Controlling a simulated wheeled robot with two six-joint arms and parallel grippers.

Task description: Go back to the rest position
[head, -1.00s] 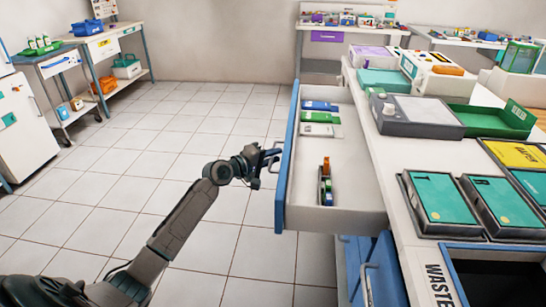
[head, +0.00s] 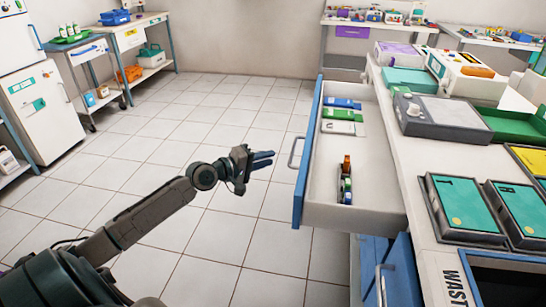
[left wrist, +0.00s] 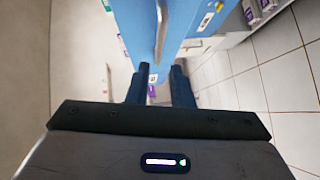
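My left gripper (head: 263,160) is in the middle of the head view, just left of the open drawer's metal handle (head: 295,152). A gap shows between the gripper and the handle. In the left wrist view its two dark blue fingers (left wrist: 161,88) stand apart with nothing held between them. The blue drawer front (left wrist: 195,18) and the handle (left wrist: 161,30) lie ahead of the fingertips there. The white drawer (head: 375,205) is pulled out and holds small boxes (head: 342,115) and a row of coloured items (head: 346,182). My right gripper is not in view.
A counter (head: 400,150) on the right carries a grey device (head: 440,118), a green tray (head: 500,125) and teal-lidded boxes (head: 455,205). A white fridge (head: 38,115) and carts stand at the left. The tiled floor (head: 215,110) between is clear.

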